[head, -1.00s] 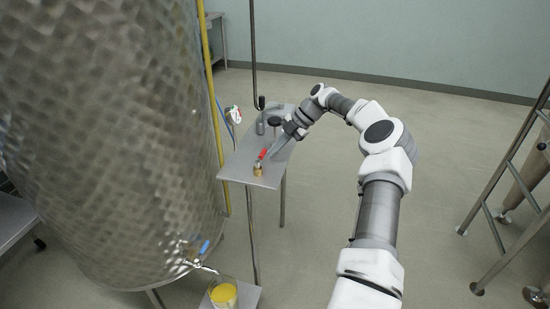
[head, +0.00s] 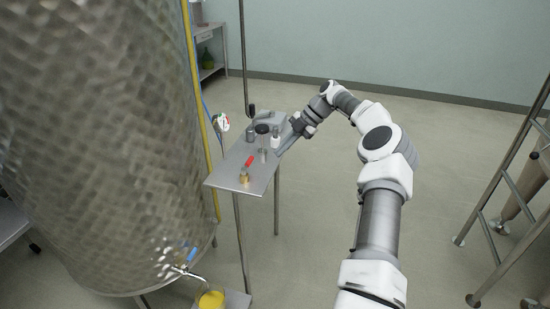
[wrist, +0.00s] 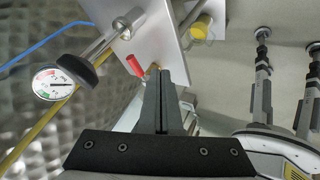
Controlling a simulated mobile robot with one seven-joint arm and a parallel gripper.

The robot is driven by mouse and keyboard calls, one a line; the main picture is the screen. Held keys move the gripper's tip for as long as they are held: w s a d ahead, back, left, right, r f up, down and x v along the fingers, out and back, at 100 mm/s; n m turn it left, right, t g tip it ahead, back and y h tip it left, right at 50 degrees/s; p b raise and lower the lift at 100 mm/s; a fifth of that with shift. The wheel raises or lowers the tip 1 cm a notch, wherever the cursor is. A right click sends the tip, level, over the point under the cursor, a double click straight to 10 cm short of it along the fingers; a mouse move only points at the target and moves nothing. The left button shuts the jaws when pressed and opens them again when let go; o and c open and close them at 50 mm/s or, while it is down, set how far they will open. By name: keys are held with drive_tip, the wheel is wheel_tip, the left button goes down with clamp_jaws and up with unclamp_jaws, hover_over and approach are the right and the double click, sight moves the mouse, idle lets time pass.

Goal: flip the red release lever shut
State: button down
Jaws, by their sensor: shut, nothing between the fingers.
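The red release lever (head: 250,161) sits on a small brass fitting (head: 244,176) near the front end of the narrow steel table. In the head view it slants up and to the right from the fitting. My gripper (head: 284,147) is at the table's right edge, to the right of the lever and apart from it. In the wrist view the red lever (wrist: 134,65) shows left of my gripper's fingertips (wrist: 164,72), which are together and empty. The fingers partly hide the brass fitting there.
The steel table (head: 225,178) also bears a grey cylinder with a black knob (head: 251,132) and other fittings. A large steel vat (head: 100,130) stands close on the left. A dial gauge (wrist: 52,84) and a blue hose (wrist: 45,45) are near it.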

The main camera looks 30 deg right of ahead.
drive_tip(key=shift+w+p+v, duration=0.15)
drive_tip(key=shift+p+v, duration=0.1)
drive_tip(key=shift+v, duration=0.95)
drive_tip(key=shift+w+p+v, duration=0.2)
drive_tip(key=shift+p+v, duration=0.05)
drive_tip(key=shift+v, duration=0.95)
drive_tip(key=shift+d, duration=0.1)
